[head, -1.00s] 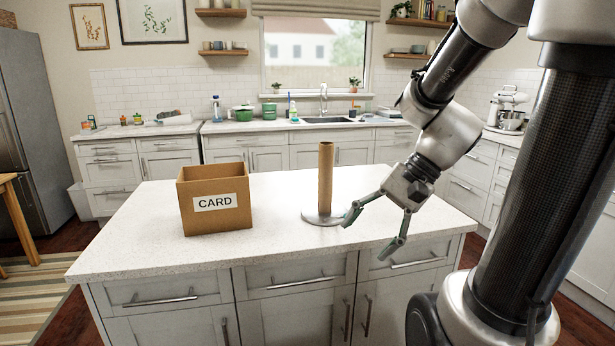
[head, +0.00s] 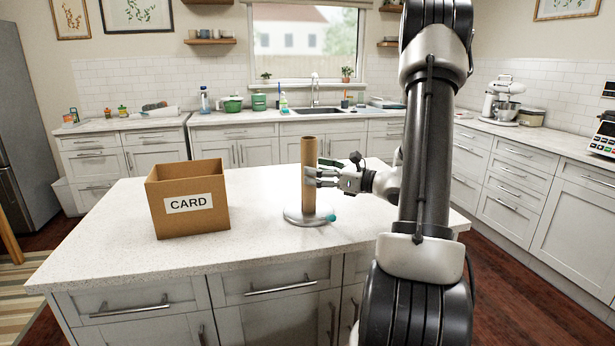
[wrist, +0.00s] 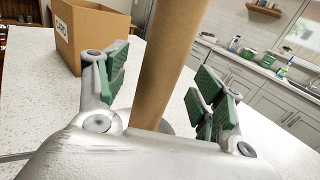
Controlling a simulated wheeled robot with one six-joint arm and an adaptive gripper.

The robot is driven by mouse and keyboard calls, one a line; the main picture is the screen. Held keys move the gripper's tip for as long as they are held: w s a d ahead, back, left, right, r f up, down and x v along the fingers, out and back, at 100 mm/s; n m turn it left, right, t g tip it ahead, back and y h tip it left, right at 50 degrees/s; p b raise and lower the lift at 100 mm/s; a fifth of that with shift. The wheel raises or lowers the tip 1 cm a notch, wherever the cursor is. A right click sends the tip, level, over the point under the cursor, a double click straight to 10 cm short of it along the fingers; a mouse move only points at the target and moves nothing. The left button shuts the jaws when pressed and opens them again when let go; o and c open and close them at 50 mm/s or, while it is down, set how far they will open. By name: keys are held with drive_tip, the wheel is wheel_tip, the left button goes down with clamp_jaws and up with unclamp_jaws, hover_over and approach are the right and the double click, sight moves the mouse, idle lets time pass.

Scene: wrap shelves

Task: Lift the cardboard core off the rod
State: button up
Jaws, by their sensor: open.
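The cardboard core (head: 309,172) is a brown tube standing upright on a round grey base (head: 293,217) on the island counter. The rod inside it is hidden. My gripper (head: 315,176) is at the core from the right, about mid-height or a little above. In the wrist view the core (wrist: 172,62) runs between the two green-padded fingers, with a gap on each side. My gripper (wrist: 163,90) is open and not closed on the core. An open cardboard box marked CARD (head: 187,205) stands left of the core, and it also shows in the wrist view (wrist: 90,37).
A small teal thing (head: 331,217) shows at the base's right edge. The back counter holds a green pot (head: 233,104), bottles and a mixer (head: 502,100), well away from the island.

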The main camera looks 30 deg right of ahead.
drive_tip(key=x, duration=0.3)
drive_tip(key=shift+w+a, duration=0.1)
drive_tip(key=shift+w, duration=0.15)
drive_tip(key=shift+c, duration=0.4)
drive_tip(key=c, duration=0.7)
drive_tip(key=shift+r, duration=0.1)
drive_tip(key=shift+c, duration=0.2)
